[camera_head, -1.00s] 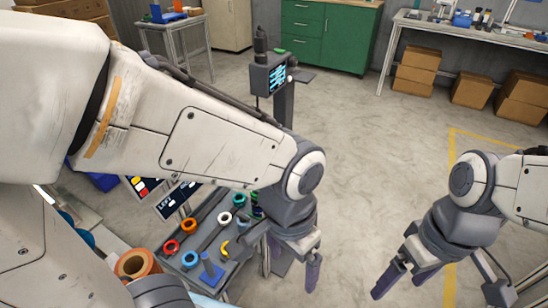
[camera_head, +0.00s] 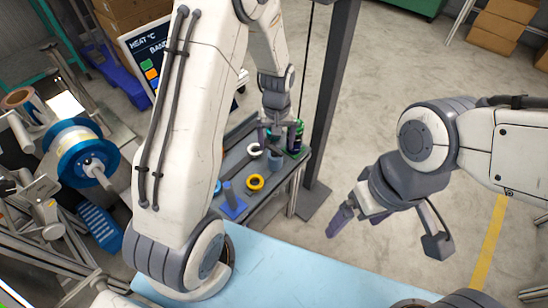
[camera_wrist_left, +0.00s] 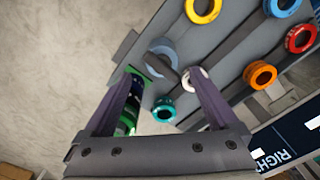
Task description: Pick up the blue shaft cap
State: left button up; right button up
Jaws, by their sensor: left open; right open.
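A blue ring (camera_head: 217,187), which looks like the blue shaft cap, lies on the grey bench, partly hidden by my left arm in the head view. In the left wrist view the blue ring (camera_wrist_left: 283,8) is at the top right, cut by the frame edge. My left gripper (camera_head: 277,138) is open and empty above the far end of the bench. In the left wrist view its fingers (camera_wrist_left: 159,80) lie across a green can, a teal ring and a white ring, well apart from the blue ring. My right gripper (camera_head: 390,232) is open and empty over the floor.
The bench also has yellow (camera_wrist_left: 204,9), red (camera_wrist_left: 301,39), orange (camera_wrist_left: 260,75), teal (camera_wrist_left: 164,109) and white (camera_wrist_left: 187,74) rings. A grey-blue round part (camera_wrist_left: 158,48), a green can (camera_wrist_left: 128,112) and a blue stand (camera_head: 232,208) stand there. A dark post (camera_head: 337,90) rises beside it.

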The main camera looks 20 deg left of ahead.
aim_at(275, 155)
pick_arm(q)
jog(key=f, duration=0.2)
jog(key=f+b, duration=0.1)
jog(key=f, duration=0.3)
jog(key=shift+s, duration=0.35)
jog(key=c, duration=1.4)
jog(key=shift+r, duration=0.1)
grip_shut()
jog(key=shift+r, duration=0.1)
